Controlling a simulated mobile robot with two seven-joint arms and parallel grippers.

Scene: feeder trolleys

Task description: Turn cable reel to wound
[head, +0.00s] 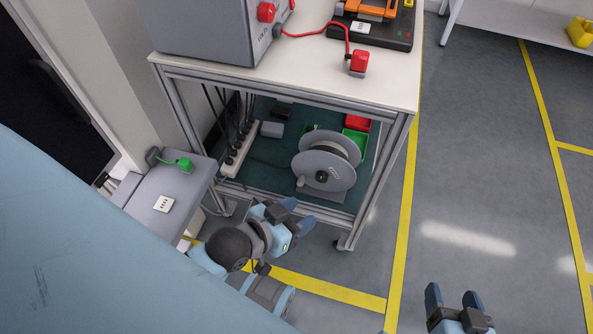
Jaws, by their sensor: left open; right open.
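The cable reel (325,168) is a grey drum with round flanges and a dark hub, standing upright on the green lower shelf (258,188) of a trolley. No crank or marking on it is clear enough to read. My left gripper (298,216) is below and to the left of the reel, in front of the shelf, apart from the reel, with its fingers open and empty. My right gripper (454,302) is at the bottom edge, right of the trolley, open and empty over the floor.
The trolley's white top (320,75) overhangs the shelf, with frame posts at its corners. A power strip (239,148) with several plugs lies left of the reel; a red bin (357,124) and green bin (354,139) stand behind it. Floor to the right is clear.

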